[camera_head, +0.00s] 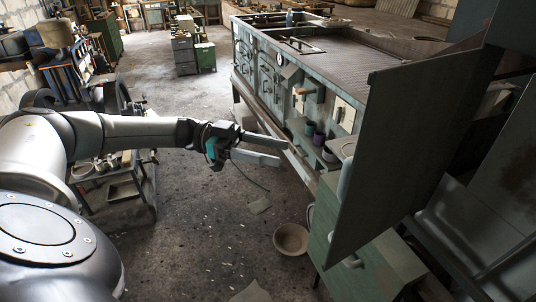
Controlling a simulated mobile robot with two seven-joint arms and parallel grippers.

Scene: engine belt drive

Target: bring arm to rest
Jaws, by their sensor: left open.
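My left arm (130,130) comes in from the left and reaches across the aisle. My left gripper (284,150) is open and empty, its two fingers apart and pointing right toward the long green workbench (330,80). In the picture the fingertips lie close to the bench's front edge; I cannot tell whether they touch it. My right gripper is not in view.
A brown bowl (291,239) sits on the floor below the gripper. A large dark panel (415,140) stands at right above a green cabinet (335,245). A low shelf stand (122,190) is beneath my arm. Drawer cabinets (184,53) stand farther back. The middle floor is mostly clear.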

